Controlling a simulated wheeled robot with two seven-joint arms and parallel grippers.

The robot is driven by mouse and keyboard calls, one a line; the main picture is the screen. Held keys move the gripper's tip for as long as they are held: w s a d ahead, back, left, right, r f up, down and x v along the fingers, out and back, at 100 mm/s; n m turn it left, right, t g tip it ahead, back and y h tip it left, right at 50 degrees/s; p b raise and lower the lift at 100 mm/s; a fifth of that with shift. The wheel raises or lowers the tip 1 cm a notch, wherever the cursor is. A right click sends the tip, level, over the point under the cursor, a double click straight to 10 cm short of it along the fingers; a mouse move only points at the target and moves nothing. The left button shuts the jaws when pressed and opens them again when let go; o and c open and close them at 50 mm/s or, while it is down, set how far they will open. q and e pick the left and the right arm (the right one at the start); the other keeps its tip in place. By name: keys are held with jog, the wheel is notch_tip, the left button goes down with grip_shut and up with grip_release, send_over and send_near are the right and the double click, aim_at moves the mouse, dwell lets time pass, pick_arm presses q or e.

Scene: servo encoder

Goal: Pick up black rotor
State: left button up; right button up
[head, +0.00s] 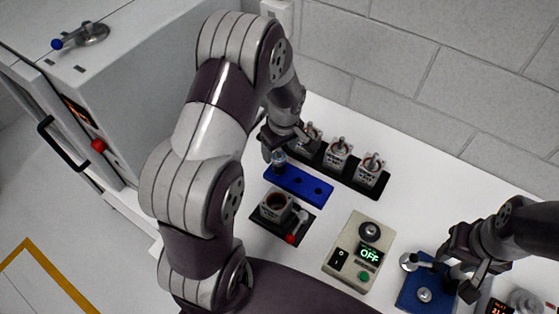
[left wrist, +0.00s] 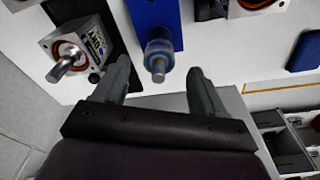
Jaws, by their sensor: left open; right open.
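A small rotor (head: 279,159) with a metal shaft and a bluish-grey ringed body stands in the end hole of a blue rack (head: 313,190). Its shaft points at the camera in the left wrist view (left wrist: 158,62); whether its body is black cannot be told. My left gripper (head: 274,146) is at that end of the rack. In the left wrist view its two fingers (left wrist: 160,78) are spread, one on each side of the rotor, with gaps visible. My right gripper (head: 462,280) is open beside a blue fixture (head: 412,299) at the lower right.
Several silver motor housings (head: 338,154) stand in a black tray (head: 373,191) behind the rack. A housing in a black fixture (head: 275,207) with a red-knobbed lever (head: 292,238) is in front. A control box (head: 358,252) reads OFF. White table is clear between these.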

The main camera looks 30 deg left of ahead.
aim_at(279, 156)
pick_arm(q)
jog(key=f, duration=0.2)
jog(key=f+p, duration=0.1)
jog(key=f, duration=0.1)
jog(key=shift+w+a, duration=0.1)
jog(key=shift+a, duration=0.15)
jog(key=shift+w+f, duration=0.15)
jog(key=shift+f, duration=0.05)
jog(key=shift+r, duration=0.1)
jog(key=c, duration=1.1)
grip_shut()
